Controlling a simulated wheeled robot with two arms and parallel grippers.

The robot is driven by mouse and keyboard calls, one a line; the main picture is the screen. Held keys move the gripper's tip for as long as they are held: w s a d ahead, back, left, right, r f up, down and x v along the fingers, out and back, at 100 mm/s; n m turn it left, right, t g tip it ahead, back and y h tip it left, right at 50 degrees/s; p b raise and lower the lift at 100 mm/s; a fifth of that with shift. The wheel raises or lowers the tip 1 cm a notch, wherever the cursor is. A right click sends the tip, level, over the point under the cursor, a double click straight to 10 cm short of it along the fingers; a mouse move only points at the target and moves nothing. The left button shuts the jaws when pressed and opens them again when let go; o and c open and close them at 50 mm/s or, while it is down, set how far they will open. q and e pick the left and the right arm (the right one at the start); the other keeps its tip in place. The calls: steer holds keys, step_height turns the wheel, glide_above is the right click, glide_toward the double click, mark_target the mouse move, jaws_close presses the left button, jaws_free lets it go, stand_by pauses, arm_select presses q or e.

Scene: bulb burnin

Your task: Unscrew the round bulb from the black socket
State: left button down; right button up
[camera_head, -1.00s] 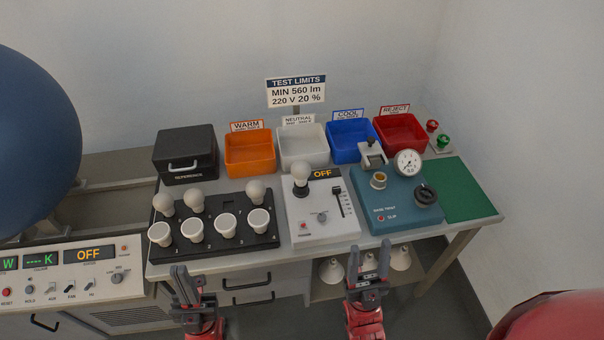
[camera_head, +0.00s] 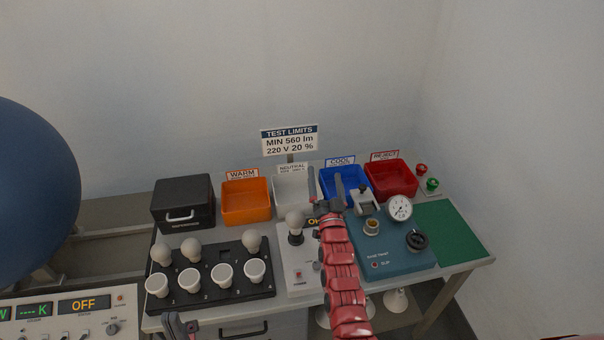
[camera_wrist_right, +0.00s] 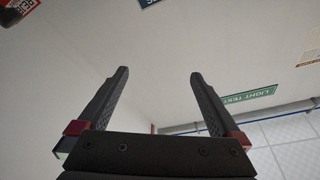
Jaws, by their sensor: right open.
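The round white bulb (camera_head: 295,220) stands upright in the black socket (camera_head: 296,239) on the white test unit (camera_head: 296,261). My right gripper (camera_head: 325,183) is raised above and beyond the unit, its arm reaching up just right of the bulb. Its jaws are open and empty, apart from the bulb. In the right wrist view the two open fingers (camera_wrist_right: 158,75) have only wall, ceiling and signs behind them; the bulb is not in that view. My left gripper (camera_head: 180,323) shows only partly at the bottom edge, before the bulb rack.
A black rack (camera_head: 237,288) with several bulbs stands left of the unit. A teal tester (camera_head: 400,262) with gauge and knob stands right. Orange (camera_head: 246,216), white, blue and red bins (camera_head: 392,194) line the back beside a black case (camera_head: 183,202). The green mat (camera_head: 450,232) is clear.

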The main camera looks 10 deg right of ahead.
steer(key=w+a+f+m+g+y+p, duration=0.1)
steer(key=w+a+g+y, duration=0.1)
steer(key=w+g, duration=0.35)
steer(key=m+g+p, duration=0.1)
steer(key=g+p, duration=0.4)
steer(key=g, duration=1)
glide_toward(296, 213)
steer(key=shift+y, duration=0.4)
steer(key=f+b, duration=0.4)
steer(key=shift+s+d+f+b, duration=0.1)
steer(key=shift+d+f+b, duration=0.15)
steer(key=shift+f+b, duration=0.15)
steer(key=f+p, duration=0.1)
steer(key=f, duration=0.3)
steer(key=f+p, duration=0.1)
steer(key=f, duration=0.1)
steer(key=shift+w+a+p, duration=0.35)
steer(key=shift+w+f+t, duration=0.1)
steer(key=shift+f+t, duration=0.15)
steer(key=shift+f, duration=0.8)
steer(key=shift+f, duration=0.1)
steer(key=shift+c, duration=0.3)
